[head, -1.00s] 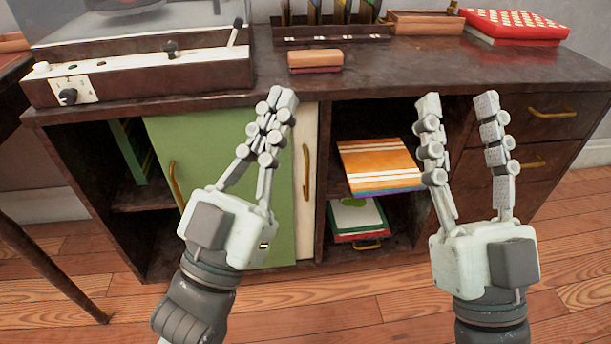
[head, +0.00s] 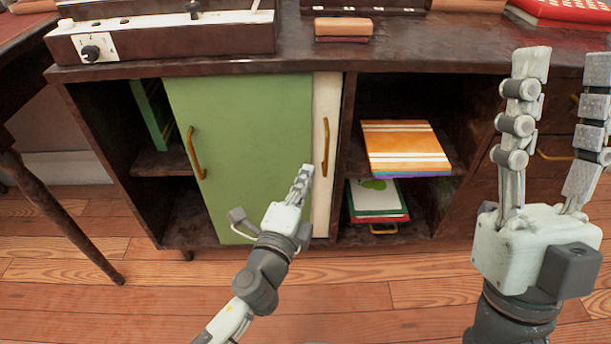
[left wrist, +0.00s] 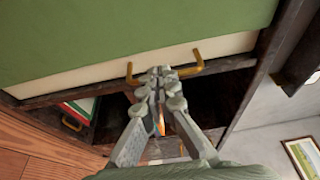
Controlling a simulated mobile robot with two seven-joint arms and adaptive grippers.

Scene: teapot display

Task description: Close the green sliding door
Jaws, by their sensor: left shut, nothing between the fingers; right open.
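The green sliding door (head: 235,125) covers part of the cabinet's left half, with a dark open gap on its left. Its brass handle (head: 195,153) is near its left edge. A cream door (head: 321,190) with a brass handle (head: 325,147) shows at its right edge. My left gripper (head: 303,172) is shut and empty, in front of the green door's lower right part. In the left wrist view its fingertips (left wrist: 160,72) are by the cream door's handle (left wrist: 193,70); I cannot tell if they touch. My right gripper (head: 565,68) is open and empty, at the right.
Open shelves right of the doors hold an orange striped book (head: 405,145) and other books (head: 375,200). A green item (head: 150,110) stands in the left gap. A device with a knob (head: 160,40) and a reddish box (head: 342,27) are on top. The floor in front is clear.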

